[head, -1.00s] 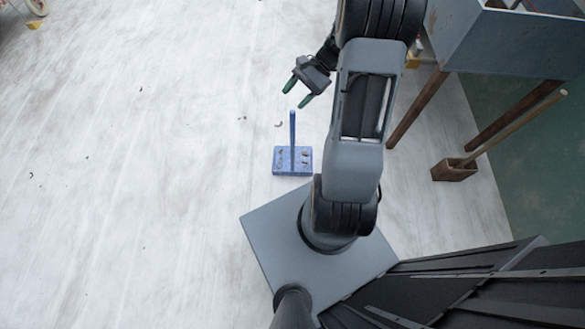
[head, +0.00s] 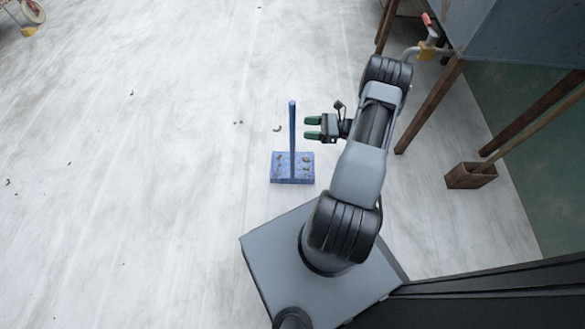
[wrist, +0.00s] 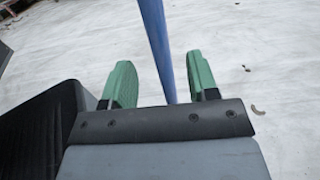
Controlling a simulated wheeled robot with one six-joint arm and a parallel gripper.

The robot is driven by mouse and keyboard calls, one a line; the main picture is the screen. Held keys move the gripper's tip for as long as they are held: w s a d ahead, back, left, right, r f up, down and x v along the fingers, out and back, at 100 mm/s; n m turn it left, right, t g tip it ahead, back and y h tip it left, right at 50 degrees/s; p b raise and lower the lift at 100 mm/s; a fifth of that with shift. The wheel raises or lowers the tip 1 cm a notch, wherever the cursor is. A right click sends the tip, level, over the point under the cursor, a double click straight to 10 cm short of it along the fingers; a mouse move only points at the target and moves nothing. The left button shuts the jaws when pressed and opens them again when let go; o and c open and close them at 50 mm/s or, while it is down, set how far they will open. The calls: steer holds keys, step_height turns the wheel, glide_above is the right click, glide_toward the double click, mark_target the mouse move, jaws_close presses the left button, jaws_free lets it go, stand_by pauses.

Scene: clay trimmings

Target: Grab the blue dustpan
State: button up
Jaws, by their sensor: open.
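The blue dustpan (head: 291,178) sits on the floor left of my arm, with its long handle standing upright. Several small dark trimmings lie on its pan. My gripper (head: 305,127) is open, its green fingers pointing left toward the handle in the head view. In the wrist view the blue handle (wrist: 158,45) rises ahead, showing between the two green fingers of my gripper (wrist: 162,85). The fingers are not closed on it, and I cannot tell how far past the fingertips it stands. The pan is hidden in the wrist view.
Clay trimmings (head: 277,129) are scattered on the pale floor. A blue-grey sink or tank (head: 510,40) on wooden legs stands at the right, with a brown wooden box (head: 470,176) holding a long handle beside it. The floor to the left is mostly clear.

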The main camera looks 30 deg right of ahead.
mark_target(293, 135)
steer(key=b+x, duration=0.2)
steer(key=x, duration=0.6)
steer(key=shift+c, duration=0.2)
jaws_close()
stand_by(0.4)
